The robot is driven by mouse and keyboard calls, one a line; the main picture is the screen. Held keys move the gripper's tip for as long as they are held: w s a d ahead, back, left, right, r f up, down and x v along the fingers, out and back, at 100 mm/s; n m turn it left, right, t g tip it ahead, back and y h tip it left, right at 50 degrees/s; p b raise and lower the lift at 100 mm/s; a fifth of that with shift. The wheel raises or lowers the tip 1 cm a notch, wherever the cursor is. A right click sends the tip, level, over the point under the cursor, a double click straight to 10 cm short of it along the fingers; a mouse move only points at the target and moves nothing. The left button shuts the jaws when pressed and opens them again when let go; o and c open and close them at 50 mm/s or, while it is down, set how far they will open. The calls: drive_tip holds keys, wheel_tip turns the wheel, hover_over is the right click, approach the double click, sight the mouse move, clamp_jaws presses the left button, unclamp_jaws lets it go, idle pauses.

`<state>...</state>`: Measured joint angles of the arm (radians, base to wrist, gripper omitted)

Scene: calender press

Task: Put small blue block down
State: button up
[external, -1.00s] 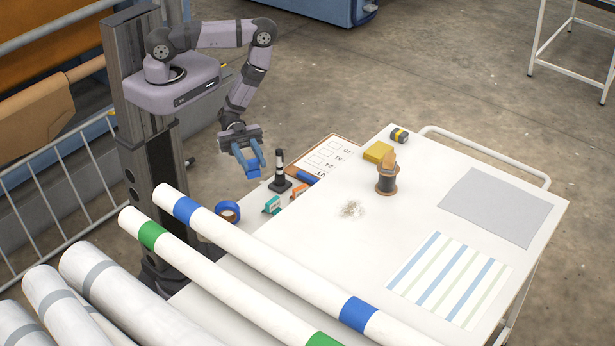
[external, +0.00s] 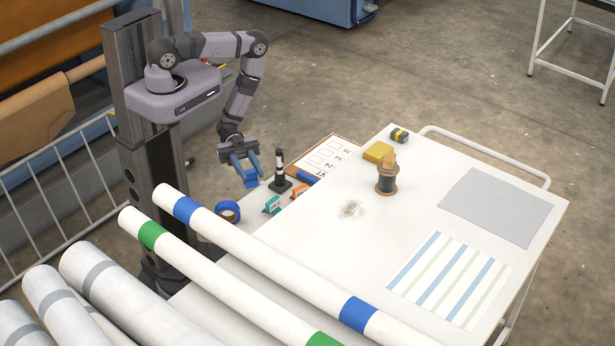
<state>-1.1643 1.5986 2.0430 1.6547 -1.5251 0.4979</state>
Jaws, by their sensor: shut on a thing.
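My gripper (external: 247,173) is at the left end of the white table, with its blue fingers pointing down. It is shut on a small blue block (external: 250,182), which sits between the fingertips. The block appears low, close to the table's far left edge. I cannot tell from this view whether it touches a surface. The fingers partly hide it.
Near my gripper are a black-and-white post (external: 281,170), a blue tape roll (external: 228,211), a teal item (external: 272,204) and an orange one (external: 299,191). Long white rolls (external: 270,257) cross the near side. The white table (external: 330,240) has clear room mid-surface.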

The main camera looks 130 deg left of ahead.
drive_tip(key=y+b, duration=0.1)
drive_tip(key=b, duration=0.6)
hover_over(262, 200)
drive_tip(key=d, duration=0.2)
wheel_tip(262, 200, down, 5)
drive_tip(key=a+f+n+y+b, duration=0.1)
drive_tip(key=a+b, duration=0.1)
drive_tip(key=b, duration=0.3)
drive_tip(key=shift+f+t, duration=0.4)
drive_tip(key=shift+f, duration=0.1)
drive_tip(key=shift+f+b, duration=1.35)
drive_tip(key=shift+b, duration=0.15)
drive_tip(key=shift+f, duration=0.15)
drive_tip(key=o, duration=1)
